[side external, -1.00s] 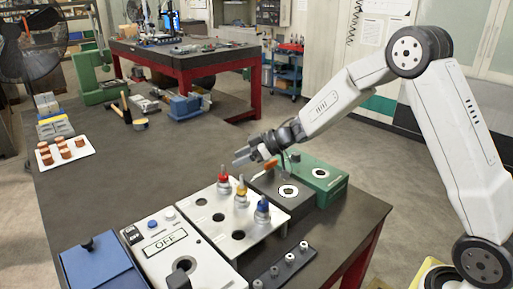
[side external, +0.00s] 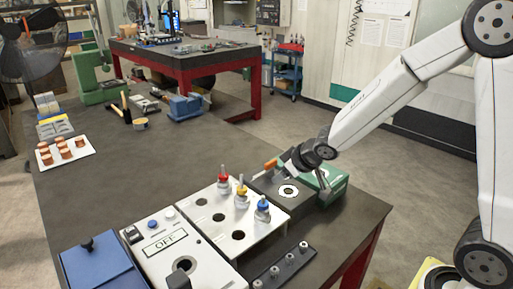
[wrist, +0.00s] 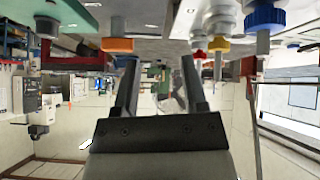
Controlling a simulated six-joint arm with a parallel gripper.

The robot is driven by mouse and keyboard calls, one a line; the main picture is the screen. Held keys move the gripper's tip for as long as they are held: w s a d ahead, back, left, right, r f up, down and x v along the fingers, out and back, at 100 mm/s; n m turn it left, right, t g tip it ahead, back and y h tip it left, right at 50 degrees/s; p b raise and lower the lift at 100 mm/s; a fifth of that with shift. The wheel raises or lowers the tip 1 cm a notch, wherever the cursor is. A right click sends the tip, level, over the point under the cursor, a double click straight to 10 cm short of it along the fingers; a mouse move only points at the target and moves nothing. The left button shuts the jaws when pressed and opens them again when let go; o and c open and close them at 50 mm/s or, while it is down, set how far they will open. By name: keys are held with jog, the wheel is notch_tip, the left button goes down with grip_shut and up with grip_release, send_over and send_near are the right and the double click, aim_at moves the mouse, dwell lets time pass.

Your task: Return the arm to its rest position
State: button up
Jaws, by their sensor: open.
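My gripper (side external: 296,158) is over the back right of the bench, above the dark grey block and partly in front of the green block. In the wrist view my gripper (wrist: 158,62) shows two dark, parallel fingers wide apart with nothing between them. The dark grey block (side external: 268,186) has a white ring around a hole on top. The green block (side external: 338,184) stands to its right, partly hidden by my arm. An orange-topped piece (side external: 270,165) stands at the back of the dark block and also shows in the wrist view (wrist: 117,44).
A pale plate (side external: 220,243) holds red-, yellow- and blue-collared pieces upright. A control box reading OFF (side external: 165,243), a blue case (side external: 98,272) and a dark strip with several pegs (side external: 280,268) stand in front.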

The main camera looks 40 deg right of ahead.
jog(key=s+a+f+m+g, duration=0.1)
jog(key=s+f+g, duration=0.1)
jog(key=s, duration=0.6)
jog(key=s+a+f+m+g, duration=0.1)
jog(key=s+g, duration=0.2)
jog(key=s, duration=0.5)
jog(key=shift+a+f+g, duration=0.15)
jog(key=shift+f+g, duration=0.15)
jog(key=shift+f, duration=0.05)
